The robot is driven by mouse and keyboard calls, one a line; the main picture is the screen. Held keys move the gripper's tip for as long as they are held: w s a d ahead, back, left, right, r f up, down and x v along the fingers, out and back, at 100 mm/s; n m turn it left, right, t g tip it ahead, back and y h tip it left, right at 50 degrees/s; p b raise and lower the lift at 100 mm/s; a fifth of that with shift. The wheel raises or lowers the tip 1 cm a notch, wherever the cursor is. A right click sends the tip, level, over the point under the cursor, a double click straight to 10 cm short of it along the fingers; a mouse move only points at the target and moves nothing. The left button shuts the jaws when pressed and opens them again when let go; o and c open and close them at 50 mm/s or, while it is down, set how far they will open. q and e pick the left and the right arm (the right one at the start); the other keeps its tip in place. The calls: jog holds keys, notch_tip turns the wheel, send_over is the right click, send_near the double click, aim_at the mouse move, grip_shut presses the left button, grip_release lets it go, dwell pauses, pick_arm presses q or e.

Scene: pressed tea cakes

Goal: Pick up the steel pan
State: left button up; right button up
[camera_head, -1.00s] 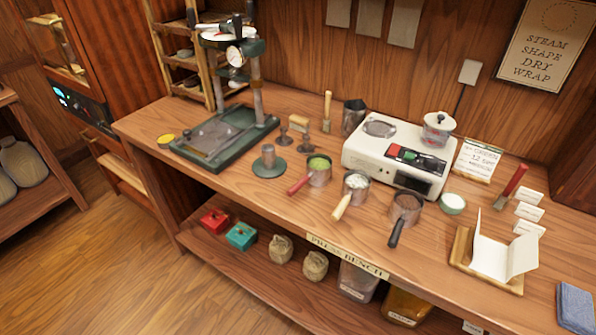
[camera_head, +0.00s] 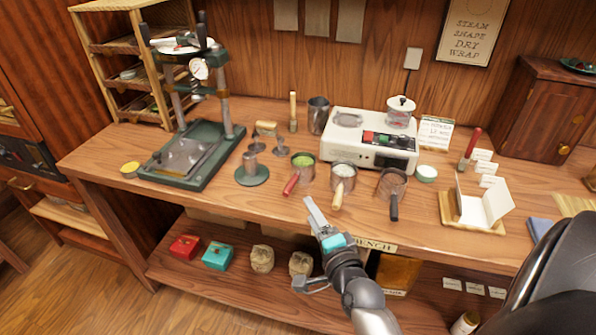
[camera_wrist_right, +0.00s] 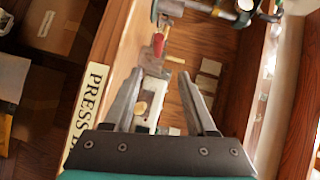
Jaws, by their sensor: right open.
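Three small steel pans stand in a row on the bench: one with a red handle and green contents (camera_head: 303,173), one with a cream handle and pale contents (camera_head: 343,184), and one with a black handle and brown contents (camera_head: 392,186). I cannot tell which the task means. My right gripper (camera_head: 311,207) is open and empty at the bench's front edge, just in front of the red and cream handles. My left gripper is not in view.
A green press (camera_head: 195,150) stands at the left and a white appliance (camera_head: 370,135) behind the pans. A steel cup (camera_head: 318,116) and a round-based stamp (camera_head: 251,172) stand nearby. A paper holder (camera_head: 473,225) is at the right. The bench front (camera_head: 240,205) is clear.

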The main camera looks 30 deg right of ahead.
jog(key=b, duration=0.1)
send_near(292, 181)
jog(key=x, duration=0.4)
jog(key=shift+d+f, duration=0.1)
jog(key=shift+f, duration=0.15)
jog(key=shift+w+d, duration=0.1)
jog(key=shift+w, duration=0.2)
jog(key=shift+f+b+x, duration=0.1)
jog(key=shift+b+x, duration=0.4)
jog(key=shift+x, duration=0.8)
jog(key=shift+f+b+x, duration=0.15)
jog(key=shift+b+x, duration=0.35)
jog(key=shift+x, duration=0.8)
jog(key=shift+c, duration=0.4)
grip_shut()
jog(key=shift+r, duration=0.1)
